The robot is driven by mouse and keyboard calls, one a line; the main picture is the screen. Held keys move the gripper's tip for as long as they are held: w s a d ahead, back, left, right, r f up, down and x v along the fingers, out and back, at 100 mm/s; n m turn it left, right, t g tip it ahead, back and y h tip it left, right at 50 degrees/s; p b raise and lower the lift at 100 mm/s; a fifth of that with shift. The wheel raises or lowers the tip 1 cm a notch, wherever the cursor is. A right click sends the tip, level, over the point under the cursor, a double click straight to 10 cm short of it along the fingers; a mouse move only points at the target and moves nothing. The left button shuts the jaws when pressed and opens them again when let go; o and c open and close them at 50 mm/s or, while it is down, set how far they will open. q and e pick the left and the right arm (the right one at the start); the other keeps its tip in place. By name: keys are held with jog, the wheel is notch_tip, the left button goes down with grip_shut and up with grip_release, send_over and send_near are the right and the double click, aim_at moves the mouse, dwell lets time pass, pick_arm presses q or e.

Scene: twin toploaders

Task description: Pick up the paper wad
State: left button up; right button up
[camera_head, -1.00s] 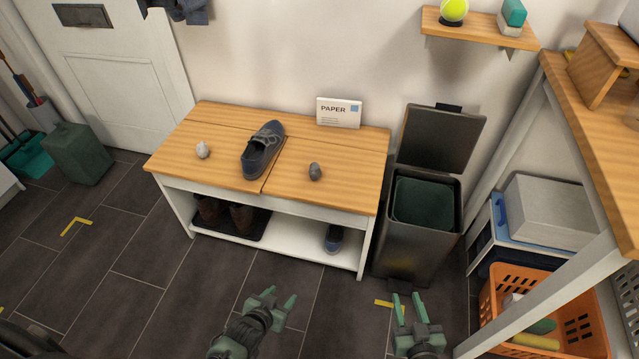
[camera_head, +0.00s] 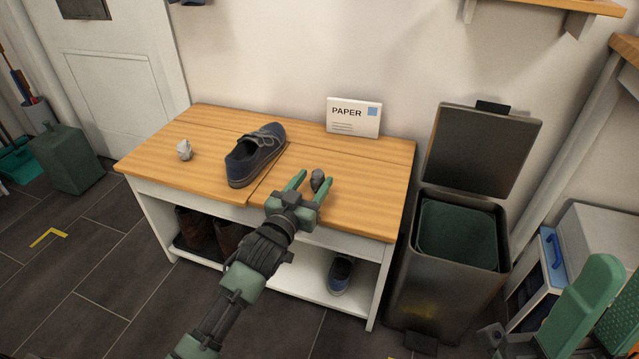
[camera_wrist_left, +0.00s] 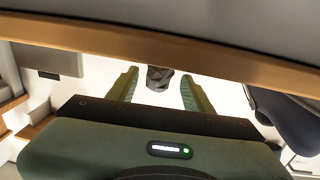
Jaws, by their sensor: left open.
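Two small crumpled lumps lie on the wooden bench top (camera_head: 225,118). The pale grey one (camera_head: 184,150) is left of the shoe. A darker grey, faceted one (camera_head: 318,179) is on the right half, below the PAPER sign. I cannot tell for sure which is the paper wad. My left gripper (camera_head: 309,183) is open at the darker lump, with its fingers on either side. In the left wrist view this lump (camera_wrist_left: 158,78) shows between the green fingertips, with gaps on both sides. My right gripper (camera_head: 600,305) is partly in view at the lower right, fingers apart, holding nothing visible.
A dark blue shoe (camera_head: 255,155) stands left of my left gripper. The PAPER sign (camera_head: 354,118) leans on the wall behind. An open-lidded bin (camera_head: 440,295) stands right of the bench. Shoes sit on the shelf (camera_head: 300,283) below.

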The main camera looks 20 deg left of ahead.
aim_at(323, 170)
pick_arm(q)
jog(key=w+b, duration=0.1)
jog(key=w, duration=0.2)
jog(key=w+d+b, duration=0.1)
jog(key=w, duration=0.1)
jog(key=shift+w+b, duration=0.15)
jog(key=shift+b, duration=0.2)
grip_shut()
